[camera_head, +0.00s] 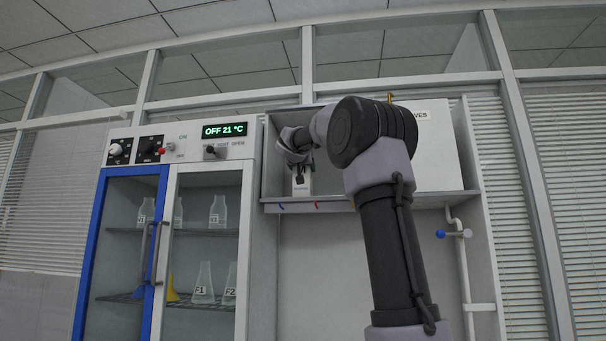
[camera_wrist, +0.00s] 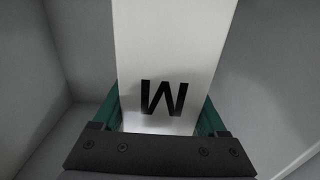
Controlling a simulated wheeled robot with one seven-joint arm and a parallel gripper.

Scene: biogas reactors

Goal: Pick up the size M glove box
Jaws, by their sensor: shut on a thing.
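The size M glove box (camera_wrist: 170,55) fills the middle of the wrist view as a tall white box with a black M, seen upside down. My gripper (camera_wrist: 165,115) has its green fingers on either side of the box and is shut on it. In the head view, a small part of the white box (camera_head: 301,188) shows below my gripper (camera_head: 299,172), inside the open wall cabinet. My arm hides much of the cabinet there. I cannot tell whether the box touches the shelf.
The wall cabinet (camera_head: 390,197) has a white door or panel (camera_head: 437,150) with a partly hidden label at right. Left stands an incubator (camera_head: 180,135) reading OFF 21 °C, with flasks inside. A pipe with a blue-handled valve (camera_head: 453,234) is below right.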

